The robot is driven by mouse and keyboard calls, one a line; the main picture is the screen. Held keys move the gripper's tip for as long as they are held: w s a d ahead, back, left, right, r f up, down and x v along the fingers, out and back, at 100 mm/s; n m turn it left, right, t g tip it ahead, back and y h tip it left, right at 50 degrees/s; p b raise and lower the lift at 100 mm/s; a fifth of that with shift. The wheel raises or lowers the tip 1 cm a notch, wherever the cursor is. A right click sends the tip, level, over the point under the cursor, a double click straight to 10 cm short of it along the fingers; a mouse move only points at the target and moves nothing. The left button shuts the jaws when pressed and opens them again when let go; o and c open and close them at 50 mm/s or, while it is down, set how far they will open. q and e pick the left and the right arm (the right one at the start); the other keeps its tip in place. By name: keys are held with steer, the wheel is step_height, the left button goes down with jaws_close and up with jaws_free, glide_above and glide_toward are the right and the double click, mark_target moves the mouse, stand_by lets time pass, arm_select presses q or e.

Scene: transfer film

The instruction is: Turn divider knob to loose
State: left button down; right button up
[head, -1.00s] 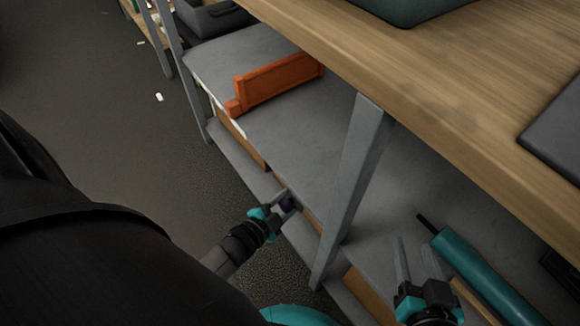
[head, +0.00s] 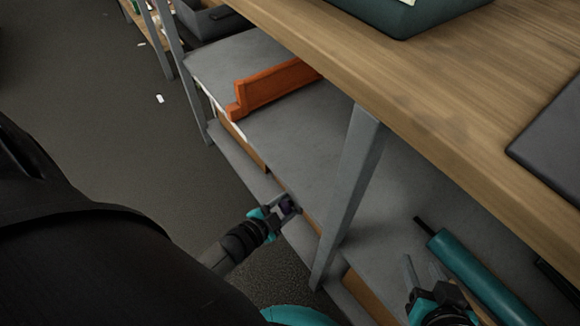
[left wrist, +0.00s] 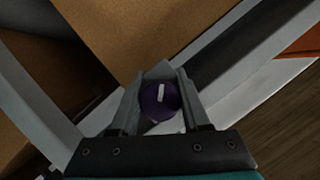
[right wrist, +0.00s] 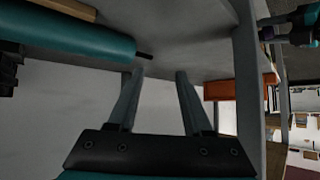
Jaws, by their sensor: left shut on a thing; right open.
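The divider knob (left wrist: 160,101) is round and dark purple with a short white mark on its face. In the left wrist view it sits between the two fingers of my left gripper (left wrist: 158,98), which is shut on it. In the head view the same knob (head: 286,207) is small and mostly hidden by the fingers of my left gripper (head: 289,205), at the shelf's front edge. An orange divider-like piece (head: 272,86) stands on the shelf farther back. My right gripper (head: 424,272) is open and empty near the lower right; it also shows in the right wrist view (right wrist: 153,75).
A grey table leg (head: 349,190) stands between my two grippers. A teal roll (head: 478,272) lies on the grey shelf (head: 290,125) near my right gripper. The wooden tabletop (head: 400,85) overhangs the shelf. Open floor (head: 110,120) lies at left.

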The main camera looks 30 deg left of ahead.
arm_select(q)
steer(key=shift+s+d+f+n+g+h+p, duration=0.15)
steer(key=shift+n+g+h+p, duration=0.4)
steer(key=shift+n+h, duration=0.75)
steer(key=shift+d+n+g+h+p, duration=0.2)
steer(key=shift+n+g+h+p, duration=0.4)
steer(key=shift+n, duration=1.2)
arm_select(e)
steer(key=s+d+g+h, duration=0.2)
steer(key=s+d+g, duration=0.2)
steer(key=d, duration=0.1)
steer(key=shift+s+d+r, duration=0.25)
steer(key=shift+s+r, duration=0.05)
steer(key=shift+w, duration=0.1)
steer(key=shift+a, duration=0.1)
arm_select(q)
steer(key=c, duration=0.7)
jaws_free()
steer(key=shift+o, duration=0.2)
steer(key=shift+s, duration=0.1)
